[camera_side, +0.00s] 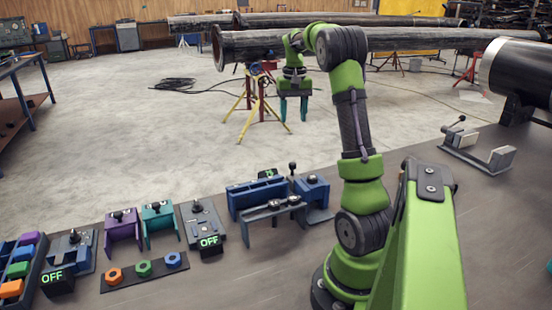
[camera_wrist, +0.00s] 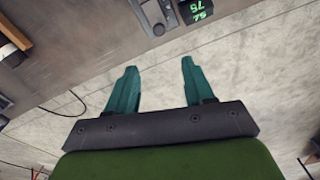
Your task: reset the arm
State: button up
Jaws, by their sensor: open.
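My gripper (camera_side: 293,108) hangs at the end of my green arm in the side view, fingers pointing down, in front of the long pipe and its stand. In the wrist view my gripper (camera_wrist: 155,85) shows two teal fingers spread apart with nothing between them. It is open and empty. The flanged pipe (camera_side: 420,40) lies behind it, with its flange (camera_side: 218,48) at the left end.
The bench (camera_side: 260,245) carries a blue vise (camera_side: 265,195), purple (camera_side: 122,228) and teal (camera_side: 158,220) brackets, coloured nuts on a strip (camera_side: 145,271) and switch boxes reading OFF (camera_side: 209,242). A clamp fixture (camera_side: 478,150) stands at the right. A yellow-legged stand (camera_side: 258,105) is near the gripper.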

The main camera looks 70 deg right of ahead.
jog(key=shift+r, duration=0.45)
